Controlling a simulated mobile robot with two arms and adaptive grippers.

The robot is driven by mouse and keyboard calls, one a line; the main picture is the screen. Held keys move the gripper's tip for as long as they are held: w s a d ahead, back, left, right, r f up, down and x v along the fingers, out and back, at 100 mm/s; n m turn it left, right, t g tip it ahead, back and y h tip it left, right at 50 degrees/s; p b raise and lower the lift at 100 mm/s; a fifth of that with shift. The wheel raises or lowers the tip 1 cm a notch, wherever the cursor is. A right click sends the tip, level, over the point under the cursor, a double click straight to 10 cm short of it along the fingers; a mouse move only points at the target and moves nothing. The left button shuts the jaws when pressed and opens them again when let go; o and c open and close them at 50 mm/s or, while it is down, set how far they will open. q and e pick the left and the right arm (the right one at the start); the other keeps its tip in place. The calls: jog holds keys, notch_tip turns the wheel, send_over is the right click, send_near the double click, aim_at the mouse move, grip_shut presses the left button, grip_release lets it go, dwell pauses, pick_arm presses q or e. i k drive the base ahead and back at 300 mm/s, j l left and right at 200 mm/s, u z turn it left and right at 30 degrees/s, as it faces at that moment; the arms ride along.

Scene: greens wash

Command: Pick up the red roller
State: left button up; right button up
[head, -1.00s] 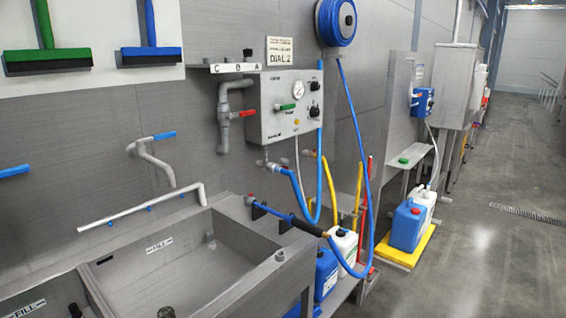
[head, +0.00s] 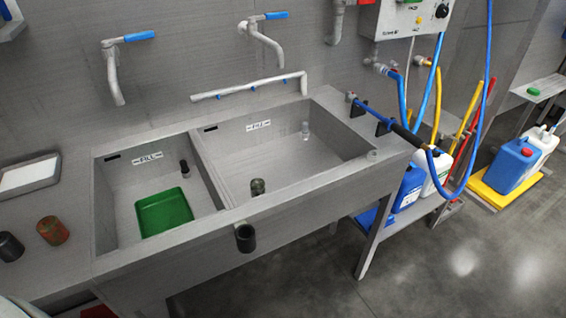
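A short reddish-brown cylinder (head: 53,230) with a greenish top stands on the counter at the left of the sinks; it is the only red roller-like thing I see, and I cannot tell for sure that it is the red roller. A dark grey cylinder (head: 10,246) is just left of it, close to the picture's left edge. Neither of my grippers is in view.
The double sink (head: 200,172) is right of the cylinders, with a green tray (head: 164,212) in its left basin. A grey-framed tray (head: 28,176) lies behind them. A black cup-like fitting (head: 245,238) sits on the sink's front. Floor at lower right is clear.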

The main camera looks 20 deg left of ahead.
aim_at(51, 228)
jog(key=u, duration=2.25)
jog(key=i+l, duration=0.1)
jog(key=l, duration=0.2)
jog(key=i+l, duration=0.1)
jog(key=l, duration=0.2)
jog(key=u, duration=0.05)
